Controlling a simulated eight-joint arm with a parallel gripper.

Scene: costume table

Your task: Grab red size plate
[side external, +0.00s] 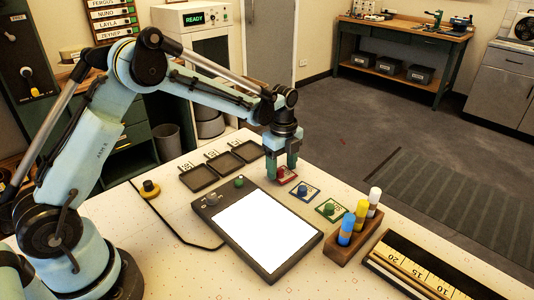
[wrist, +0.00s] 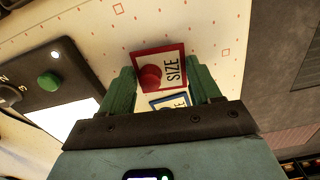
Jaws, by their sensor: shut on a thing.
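The red size plate (side external: 286,180) is a small cream plate with a red border, a red knob and the word SIZE. It lies at the table's far side, under my gripper (side external: 283,171). In the wrist view the red size plate (wrist: 173,58) sits between the fingertips of my gripper (wrist: 160,78), which is shut on it. Whether the plate is clear of the table cannot be told. The blue plate (side external: 305,191) with a blue knob lies just right of it; part of the blue plate shows in the wrist view (wrist: 169,102).
A green plate (side external: 331,209) lies farther right. A black-framed light panel (side external: 311,242) stands in front, with a green knob on it. Several dark trays (side external: 199,179) are to the left. A wooden rack (side external: 354,242) with several coloured bottles stands at the right.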

